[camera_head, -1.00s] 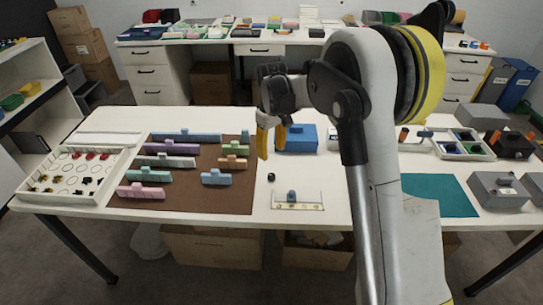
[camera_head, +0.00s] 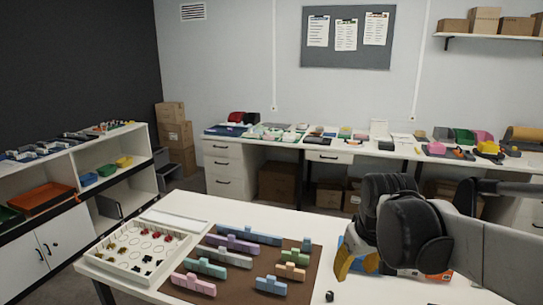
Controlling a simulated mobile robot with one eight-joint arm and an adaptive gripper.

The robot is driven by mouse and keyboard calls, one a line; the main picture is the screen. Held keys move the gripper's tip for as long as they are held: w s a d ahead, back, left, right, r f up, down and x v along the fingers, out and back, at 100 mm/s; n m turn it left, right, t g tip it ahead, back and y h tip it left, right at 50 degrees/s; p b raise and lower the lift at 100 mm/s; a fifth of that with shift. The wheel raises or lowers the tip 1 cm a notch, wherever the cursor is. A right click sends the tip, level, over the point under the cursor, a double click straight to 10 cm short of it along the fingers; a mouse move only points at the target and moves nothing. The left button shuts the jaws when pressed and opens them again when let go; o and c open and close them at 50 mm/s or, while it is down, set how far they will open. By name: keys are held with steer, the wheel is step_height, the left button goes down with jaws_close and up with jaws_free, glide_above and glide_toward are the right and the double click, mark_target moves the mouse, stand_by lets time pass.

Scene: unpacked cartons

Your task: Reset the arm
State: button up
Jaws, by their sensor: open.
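My arm comes in from the right edge of the view. My gripper (camera_head: 353,262) has yellow-tipped fingers and points down over the white table (camera_head: 185,207), to the right of the brown mat (camera_head: 318,262). It is open and I see nothing held in it. A blue box (camera_head: 350,237) is mostly hidden behind the gripper. A small black object (camera_head: 329,296) lies on the table below and left of the fingers.
Several coloured blocks, such as a blue one (camera_head: 248,234), lie on the mat. A white tray (camera_head: 104,262) with small parts is at the left. A shelf unit (camera_head: 130,148) stands further left. A cluttered back desk (camera_head: 292,142) runs along the wall.

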steer(key=s+f+m+t, duration=0.1)
steer(key=s+m+t, duration=0.1)
steer(key=s, duration=1.3)
steer(key=shift+f+m+t, duration=0.3)
steer(key=shift+f+t, duration=0.05)
steer(key=shift+t, duration=0.45)
steer(key=shift+w, duration=0.1)
